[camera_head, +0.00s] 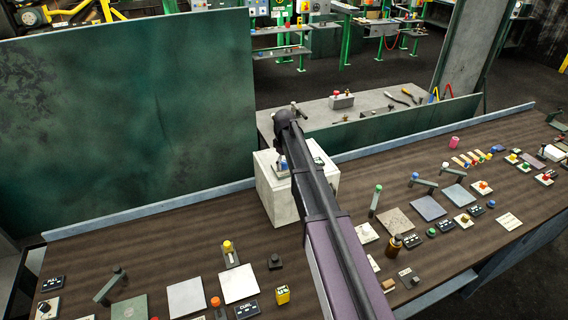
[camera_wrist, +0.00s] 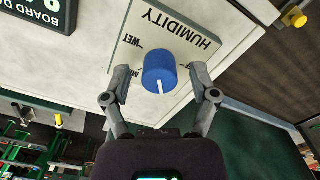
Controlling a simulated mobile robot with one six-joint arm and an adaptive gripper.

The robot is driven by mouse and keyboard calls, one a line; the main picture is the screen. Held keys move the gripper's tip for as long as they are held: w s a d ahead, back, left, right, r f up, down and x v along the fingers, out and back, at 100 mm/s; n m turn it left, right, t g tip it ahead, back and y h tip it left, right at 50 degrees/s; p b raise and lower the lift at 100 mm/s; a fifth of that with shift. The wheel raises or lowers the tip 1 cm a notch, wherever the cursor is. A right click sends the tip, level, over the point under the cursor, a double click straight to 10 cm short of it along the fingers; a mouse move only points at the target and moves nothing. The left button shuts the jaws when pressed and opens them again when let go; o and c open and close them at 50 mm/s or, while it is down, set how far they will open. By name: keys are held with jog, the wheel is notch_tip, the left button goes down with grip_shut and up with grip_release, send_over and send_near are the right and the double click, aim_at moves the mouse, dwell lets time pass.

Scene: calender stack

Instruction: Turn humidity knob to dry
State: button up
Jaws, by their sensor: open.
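The humidity knob (camera_wrist: 159,72) is blue with a white pointer line, on a pale panel (camera_wrist: 190,30) marked HUMIDITY, upside down in the wrist view. The pointer line points toward the bottom of that picture. WET reads at the left; a label at lower left and one at right are partly hidden by the fingers. My gripper (camera_wrist: 160,80) is open, with one finger on each side of the knob; I cannot tell whether either touches it. In the head view my arm hides most of the gripper and the panel on the white box (camera_head: 276,200).
A dark BOARD display (camera_wrist: 38,12) is beside the panel. The brown bench (camera_head: 190,245) carries several buttons, levers and plates on both sides of my arm. A green screen (camera_head: 120,110) stands behind at left. A yellow knob (camera_wrist: 296,18) shows at upper right.

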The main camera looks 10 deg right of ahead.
aim_at(284, 161)
jog(key=shift+n, duration=1)
notch_tip(284, 161, up, 14)
jog(key=p, duration=1.4)
jog(key=s+f+m+b, duration=0.5)
jog(key=s+f+b, duration=0.6)
jog(key=s, duration=0.3)
jog(key=s+f+m+b, duration=0.5)
jog(key=s+f+b, duration=0.7)
jog(key=s, duration=0.3)
jog(key=shift+s, duration=0.15)
jog(key=shift+s+f+b, duration=0.35)
jog(key=shift+s, duration=0.15)
dwell(0.4)
